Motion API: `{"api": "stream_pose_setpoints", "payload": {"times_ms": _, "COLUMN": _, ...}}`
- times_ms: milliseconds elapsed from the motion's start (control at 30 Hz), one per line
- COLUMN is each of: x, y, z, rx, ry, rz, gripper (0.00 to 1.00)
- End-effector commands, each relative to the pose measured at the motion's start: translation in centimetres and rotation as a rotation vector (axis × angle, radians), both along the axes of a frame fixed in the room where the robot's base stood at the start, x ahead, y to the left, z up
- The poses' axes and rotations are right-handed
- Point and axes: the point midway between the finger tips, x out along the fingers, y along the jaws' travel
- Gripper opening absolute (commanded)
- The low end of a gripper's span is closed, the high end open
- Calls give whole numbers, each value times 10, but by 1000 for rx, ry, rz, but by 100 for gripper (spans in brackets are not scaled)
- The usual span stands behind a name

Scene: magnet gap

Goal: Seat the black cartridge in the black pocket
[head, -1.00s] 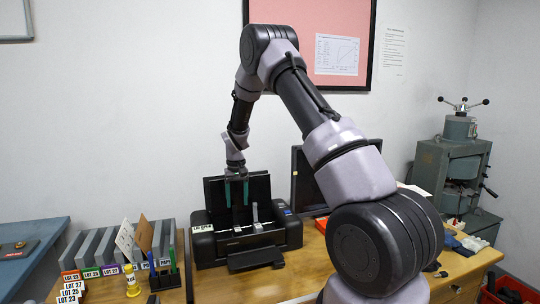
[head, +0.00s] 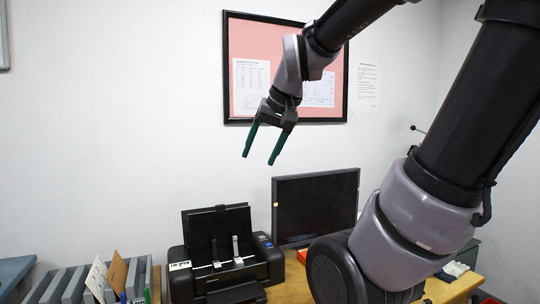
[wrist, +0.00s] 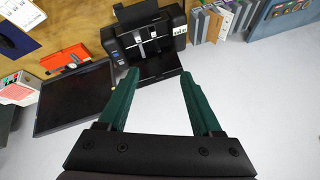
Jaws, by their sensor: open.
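A black printer (head: 183,284) stands on the wooden desk with its lid (head: 200,222) raised. Two small pale grey upright pieces, a left one (head: 215,252) and a right one (head: 236,248), show inside its open bay; they also show in the wrist view. The black cartridge and the black pocket cannot be told apart from the dark interior. My gripper (head: 258,160) is open, with nothing between its green fingers, high above and to the right of the printer. In the wrist view my gripper (wrist: 158,74) points toward the printer (wrist: 112,45), well apart from it.
A dark monitor (head: 315,208) stands right of the printer. Grey file holders (head: 62,287) with cards and pens stand to its left. An orange-red tray (wrist: 66,57) lies by the monitor. The air around my gripper is clear, with the wall and a pink framed board (head: 245,45) behind.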

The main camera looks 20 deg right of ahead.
Motion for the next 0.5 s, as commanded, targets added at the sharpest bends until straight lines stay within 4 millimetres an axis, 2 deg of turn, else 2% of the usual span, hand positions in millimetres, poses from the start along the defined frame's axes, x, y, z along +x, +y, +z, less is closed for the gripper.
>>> {"api": "stream_pose_setpoints", "payload": {"times_ms": 33, "x": -16, "y": -1, "z": 1, "rx": 5, "ry": -24, "rz": -10, "gripper": 66}}
{"api": "stream_pose_setpoints", "payload": {"times_ms": 100, "x": -31, "y": -1, "z": 1, "rx": 12, "ry": -44, "rz": -20, "gripper": 66}}
{"api": "stream_pose_setpoints", "payload": {"times_ms": 200, "x": -44, "y": -1, "z": -1, "rx": 18, "ry": -61, "rz": -30, "gripper": 66}}
{"api": "stream_pose_setpoints", "payload": {"times_ms": 500, "x": -49, "y": -1, "z": -2, "rx": 21, "ry": -68, "rz": -34, "gripper": 66}}
